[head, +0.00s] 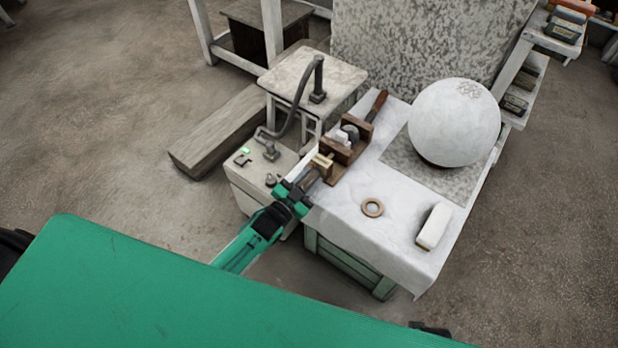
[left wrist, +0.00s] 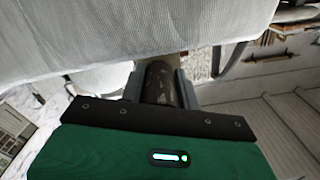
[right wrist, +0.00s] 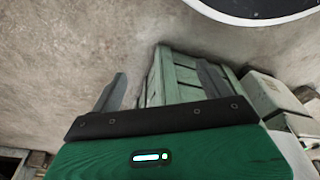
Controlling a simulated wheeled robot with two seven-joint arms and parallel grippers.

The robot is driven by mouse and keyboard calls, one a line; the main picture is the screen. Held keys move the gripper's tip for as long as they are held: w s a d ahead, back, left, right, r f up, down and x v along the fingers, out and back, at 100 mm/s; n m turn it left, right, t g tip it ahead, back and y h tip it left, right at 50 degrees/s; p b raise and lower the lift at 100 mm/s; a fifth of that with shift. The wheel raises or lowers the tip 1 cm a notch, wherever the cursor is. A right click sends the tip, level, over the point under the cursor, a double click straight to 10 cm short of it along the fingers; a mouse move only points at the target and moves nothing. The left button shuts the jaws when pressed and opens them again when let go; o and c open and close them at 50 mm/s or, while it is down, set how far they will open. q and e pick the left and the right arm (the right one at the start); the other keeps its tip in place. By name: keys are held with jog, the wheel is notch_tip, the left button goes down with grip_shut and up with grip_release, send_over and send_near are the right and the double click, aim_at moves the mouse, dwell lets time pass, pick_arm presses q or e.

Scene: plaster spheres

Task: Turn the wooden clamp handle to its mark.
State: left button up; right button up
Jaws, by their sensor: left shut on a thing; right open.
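The wooden clamp (head: 337,172) stands at the left edge of the cloth-covered table. Its handle (head: 309,181) points out toward my left gripper (head: 294,193). My left gripper is shut on the handle, and in the left wrist view a dark, worn cylinder (left wrist: 160,84) sits between the two fingers. I cannot make out the mark in any view. My right gripper (right wrist: 164,88) is open and empty in the right wrist view, with the green cabinet (right wrist: 176,75) beyond its fingers.
A large plaster sphere (head: 454,122) rests on a speckled slab (head: 437,173) on the table. A box with a green light (head: 240,172) and a small stool (head: 330,77) stand left of the table.

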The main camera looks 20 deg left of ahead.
pick_arm(q)
jog(key=shift+s+f+m, duration=0.1)
jog(key=shift+m, duration=0.9)
jog(key=m, duration=0.3)
jog(key=shift+m, duration=1.4)
pick_arm(e)
jog(key=shift+r, duration=0.15)
pick_arm(q)
jog(key=shift+m, duration=0.3)
pick_arm(e)
jog(key=shift+r, duration=0.15)
pick_arm(q)
jog(key=o, duration=1)
pick_arm(e)
jog(key=shift+w, duration=0.15)
